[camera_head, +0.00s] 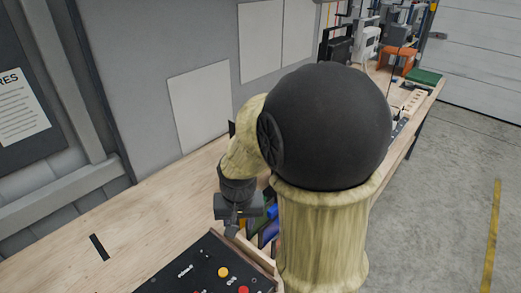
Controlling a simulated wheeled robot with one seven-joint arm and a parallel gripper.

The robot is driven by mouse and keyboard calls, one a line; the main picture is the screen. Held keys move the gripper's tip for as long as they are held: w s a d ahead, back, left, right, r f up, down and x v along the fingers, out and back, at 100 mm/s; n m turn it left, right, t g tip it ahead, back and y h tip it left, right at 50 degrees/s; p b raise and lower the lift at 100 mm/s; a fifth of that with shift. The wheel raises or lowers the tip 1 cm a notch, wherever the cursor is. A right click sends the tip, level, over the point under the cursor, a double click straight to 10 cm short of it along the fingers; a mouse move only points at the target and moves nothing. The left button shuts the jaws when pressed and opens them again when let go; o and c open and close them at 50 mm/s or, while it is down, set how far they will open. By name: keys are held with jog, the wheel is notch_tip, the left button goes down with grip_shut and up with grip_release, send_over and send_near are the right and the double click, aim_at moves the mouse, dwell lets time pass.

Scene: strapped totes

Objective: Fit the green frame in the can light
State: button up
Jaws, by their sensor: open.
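My gripper (232,230) hangs at the end of my arm, pointing down over the bench, and is open. Its fingers are small and dark here, and I see nothing held between them. Just right of it, partly hidden by my arm, are blue (271,213) and green items in a wooden-edged holder. I cannot tell whether any of the green there is the green frame. I cannot make out a can light; my arm covers much of the middle of the view.
A black panel (205,260) with red and yellow buttons lies on the wooden bench (60,250), in front of my gripper. A small black strip (99,247) lies at left. Farther right are an orange stool-shaped item (397,56) and a flat green item (424,77). The left bench is mostly clear.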

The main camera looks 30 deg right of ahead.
jog(key=w+d+r+m+g+p, duration=0.1)
jog(key=w+d+r+m+p, duration=0.5)
jog(key=d+r+m, duration=0.3)
jog(key=shift+w+d+r+m+g+p, duration=0.4)
jog(key=shift+w+d+r, duration=0.2)
jog(key=shift+w+r, duration=0.25)
jog(key=shift+f, duration=0.1)
notch_tip(320, 180, down, 17)
jog(key=p, duration=0.3)
jog(key=shift+f+p, duration=0.15)
jog(key=shift+p, duration=0.2)
